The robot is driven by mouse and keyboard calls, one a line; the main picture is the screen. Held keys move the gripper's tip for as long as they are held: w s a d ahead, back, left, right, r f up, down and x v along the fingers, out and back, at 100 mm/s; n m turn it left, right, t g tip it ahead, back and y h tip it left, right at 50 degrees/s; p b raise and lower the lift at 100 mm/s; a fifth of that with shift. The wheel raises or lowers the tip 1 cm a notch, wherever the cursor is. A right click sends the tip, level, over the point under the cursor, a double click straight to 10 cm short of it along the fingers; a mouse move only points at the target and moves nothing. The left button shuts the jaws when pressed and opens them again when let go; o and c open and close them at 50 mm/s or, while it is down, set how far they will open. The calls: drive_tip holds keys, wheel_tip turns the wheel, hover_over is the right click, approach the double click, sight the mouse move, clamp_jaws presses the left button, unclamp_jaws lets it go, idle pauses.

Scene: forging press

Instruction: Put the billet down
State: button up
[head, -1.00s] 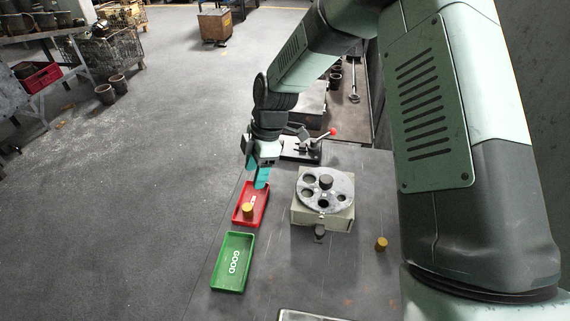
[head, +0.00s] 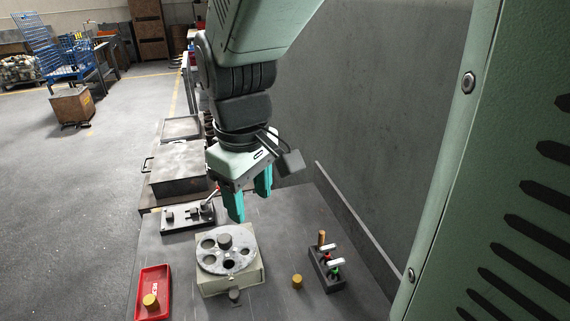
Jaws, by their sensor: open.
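A brass-coloured billet (head: 150,301) stands in the red tray (head: 164,276) at the lower left of the head view. A second brass-coloured cylinder (head: 297,281) stands on the bare table to the right of the round fixture. My gripper (head: 251,208) hangs above the table, behind the fixture. Its teal fingers are apart, and I see nothing between them. It is well away from both brass pieces.
The grey fixture with a holed disc (head: 225,249) stands near the table's middle. A toggle clamp (head: 188,216) lies behind it. A black rack (head: 326,269) with upright tools stands at right. A wall rises along the table's right side.

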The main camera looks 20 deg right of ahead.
drive_tip(key=s+d+r+m+t, duration=0.4)
drive_tip(key=s+r+m, duration=0.3)
drive_tip(key=s+r, duration=0.2)
drive_tip(key=shift+s+d+r+t, duration=0.3)
drive_tip(key=shift+s+d+r, duration=0.1)
drive_tip(key=shift+s, duration=0.5)
drive_tip(key=o, duration=0.4)
drive_tip(key=shift+w, duration=0.25)
drive_tip(key=o, duration=0.4)
drive_tip(key=w+d+f+g, duration=0.2)
drive_tip(key=w+f, duration=0.1)
drive_tip(key=w, duration=0.4)
drive_tip(key=shift+w+f+g, duration=0.2)
drive_tip(key=shift+w+g, duration=0.05)
drive_tip(key=shift+g, duration=0.15)
drive_tip(key=w+d+f+g, duration=0.1)
drive_tip(key=w+f, duration=0.2)
drive_tip(key=f, duration=0.6)
drive_tip(key=w+d+f+g, duration=0.1)
drive_tip(key=w+f, duration=0.3)
drive_tip(key=f, duration=0.5)
drive_tip(key=shift+d+m+g, duration=0.3)
drive_tip(key=shift+d+g, duration=0.1)
drive_tip(key=shift+d, duration=0.35)
